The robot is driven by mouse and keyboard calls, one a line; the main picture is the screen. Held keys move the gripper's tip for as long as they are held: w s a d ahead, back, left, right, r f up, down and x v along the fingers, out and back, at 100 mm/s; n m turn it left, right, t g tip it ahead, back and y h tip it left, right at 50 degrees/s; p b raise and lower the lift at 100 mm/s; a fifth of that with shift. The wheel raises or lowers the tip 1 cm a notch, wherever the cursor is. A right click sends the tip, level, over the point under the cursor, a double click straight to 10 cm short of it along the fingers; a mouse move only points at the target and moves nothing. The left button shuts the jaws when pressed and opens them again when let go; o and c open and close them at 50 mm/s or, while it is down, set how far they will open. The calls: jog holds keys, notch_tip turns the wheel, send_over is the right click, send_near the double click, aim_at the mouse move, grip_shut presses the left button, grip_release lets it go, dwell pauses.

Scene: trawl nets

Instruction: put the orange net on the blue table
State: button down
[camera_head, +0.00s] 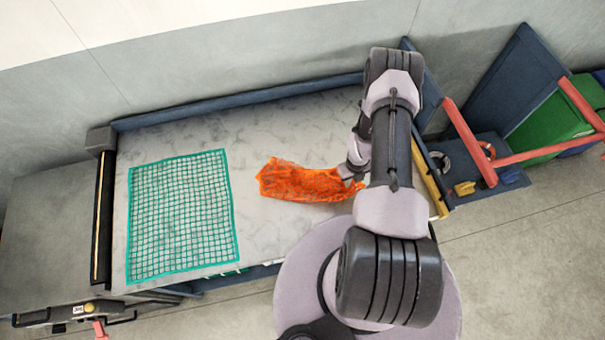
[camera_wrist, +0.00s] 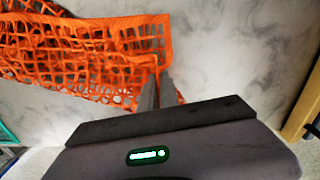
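The orange net (camera_head: 300,182) is a bunched, crumpled mesh over the grey marbled top of a long table (camera_head: 285,130) with dark blue edging. It also fills the upper left of the wrist view (camera_wrist: 90,50). My gripper (camera_head: 352,178) is at the net's right end. In the wrist view its two fingers (camera_wrist: 158,85) are close together with the net's corner pinched between their tips. I cannot tell whether the net's far end touches the table top. A low dark blue table-like surface (camera_head: 463,152) stands at the right, partly hidden by my arm.
A green square net (camera_head: 180,215) lies flat on the left of the marbled top. A black and yellow roller (camera_head: 103,220) edges that side. At the right are red rails (camera_head: 468,142), ring-shaped items, a yellow item (camera_head: 464,188), a leaning blue panel (camera_head: 520,85) and a green bin (camera_head: 550,120).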

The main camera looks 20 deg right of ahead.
jog(key=shift+s+d+f, duration=0.55)
jog(key=shift+d+f, duration=0.05)
jog(key=shift+f, duration=0.15)
jog(key=c, duration=1.2)
grip_release()
